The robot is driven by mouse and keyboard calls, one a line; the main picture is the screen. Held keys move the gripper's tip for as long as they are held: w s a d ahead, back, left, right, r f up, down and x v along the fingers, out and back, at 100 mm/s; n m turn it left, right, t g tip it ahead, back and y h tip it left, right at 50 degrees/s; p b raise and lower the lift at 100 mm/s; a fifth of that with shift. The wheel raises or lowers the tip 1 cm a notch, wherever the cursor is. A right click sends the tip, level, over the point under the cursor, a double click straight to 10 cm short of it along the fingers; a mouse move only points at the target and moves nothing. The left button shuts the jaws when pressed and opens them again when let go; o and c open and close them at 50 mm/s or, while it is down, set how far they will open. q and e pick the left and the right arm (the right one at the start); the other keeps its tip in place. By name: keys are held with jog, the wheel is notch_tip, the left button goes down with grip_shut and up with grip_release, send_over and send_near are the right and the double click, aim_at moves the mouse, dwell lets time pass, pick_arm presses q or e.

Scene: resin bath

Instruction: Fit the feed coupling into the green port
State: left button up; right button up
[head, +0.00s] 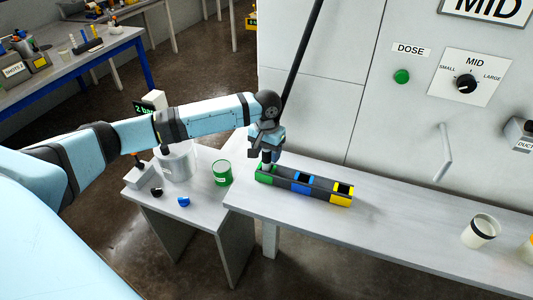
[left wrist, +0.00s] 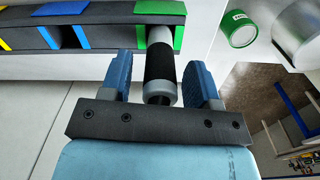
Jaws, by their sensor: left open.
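The feed coupling (left wrist: 160,66), a cylinder with a black grip and grey ends, stands with its far end within the green-framed port (left wrist: 157,24) in the left wrist view. How deep it sits cannot be told. My left gripper (left wrist: 158,80) is open, with one blue finger on each side of the coupling. In the head view my left gripper (head: 268,158) points down over the green port (head: 265,173), at the left end of the dark port block, and mostly hides the coupling. My right gripper is not in view.
The block also has a blue port (head: 302,182) and a yellow port (head: 342,194). A green can (head: 222,172) and a large grey pot (head: 175,162) stand on the side table to the left. A black pole or hose (head: 304,48) rises behind my wrist. The bench right of the block is clear up to a cup (head: 480,231).

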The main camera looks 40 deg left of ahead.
pick_arm(q)
notch_tip(320, 180, up, 11)
jog(key=shift+f+b, duration=0.1)
jog(key=shift+b, duration=0.6)
jog(key=shift+r, duration=0.45)
